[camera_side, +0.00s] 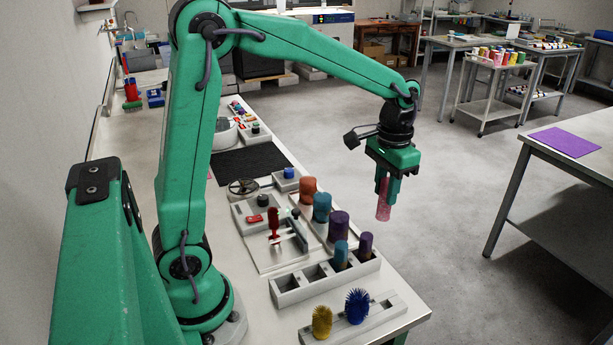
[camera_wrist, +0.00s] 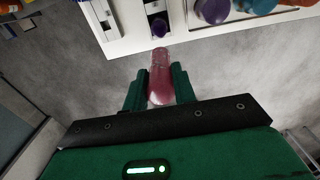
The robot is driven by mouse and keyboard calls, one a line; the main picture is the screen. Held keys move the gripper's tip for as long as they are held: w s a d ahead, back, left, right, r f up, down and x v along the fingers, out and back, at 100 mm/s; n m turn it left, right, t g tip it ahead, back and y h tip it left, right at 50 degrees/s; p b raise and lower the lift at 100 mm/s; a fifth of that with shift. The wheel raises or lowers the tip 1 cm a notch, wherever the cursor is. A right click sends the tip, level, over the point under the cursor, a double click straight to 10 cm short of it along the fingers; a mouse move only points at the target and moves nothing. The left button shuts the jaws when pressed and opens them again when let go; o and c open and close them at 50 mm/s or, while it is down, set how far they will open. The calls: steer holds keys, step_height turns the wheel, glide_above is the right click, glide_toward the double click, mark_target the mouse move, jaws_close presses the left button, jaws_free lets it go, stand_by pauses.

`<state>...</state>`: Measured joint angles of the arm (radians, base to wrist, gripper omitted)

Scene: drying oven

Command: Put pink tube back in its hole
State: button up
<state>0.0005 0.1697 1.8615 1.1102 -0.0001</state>
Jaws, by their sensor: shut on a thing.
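My gripper (camera_side: 386,186) is shut on the pink tube (camera_side: 383,207), which hangs roughly upright below it. It is held in the air past the bench's right edge, over the floor. In the wrist view the pink tube (camera_wrist: 160,76) sits between the two green fingers. The grey rack (camera_side: 290,297) stands on the bench, lower and to the left of my gripper. It has two empty square holes at its left end. A blue tube (camera_side: 341,254) and a purple tube (camera_side: 365,246) stand in its right part. The purple tube also shows in the wrist view (camera_wrist: 160,28).
A brush holder with a yellow brush (camera_side: 322,321) and a blue brush (camera_side: 357,305) lies in front of the rack. Behind the rack stand orange (camera_side: 308,190), blue (camera_side: 322,207) and larger purple (camera_side: 339,226) cylinders. Open floor surrounds the held tube.

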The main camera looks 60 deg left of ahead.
steer(key=s+d+f+n, duration=0.1)
steer(key=s+d, duration=0.4)
steer(key=s, duration=0.6)
steer(key=s+d+f+n, duration=0.1)
steer(key=s+d+n, duration=0.2)
steer(key=s, duration=0.7)
steer(key=shift+s+d+f+n, duration=0.3)
steer(key=shift+s+d, duration=0.1)
steer(key=shift+d, duration=0.45)
steer(key=shift+a, duration=0.1)
steer(key=w+a+f, duration=0.5)
steer(key=a+f, duration=0.2)
steer(key=a, duration=0.3)
steer(key=shift+w, duration=0.4)
steer(key=shift+f, duration=0.1)
steer(key=shift+f, duration=1.9)
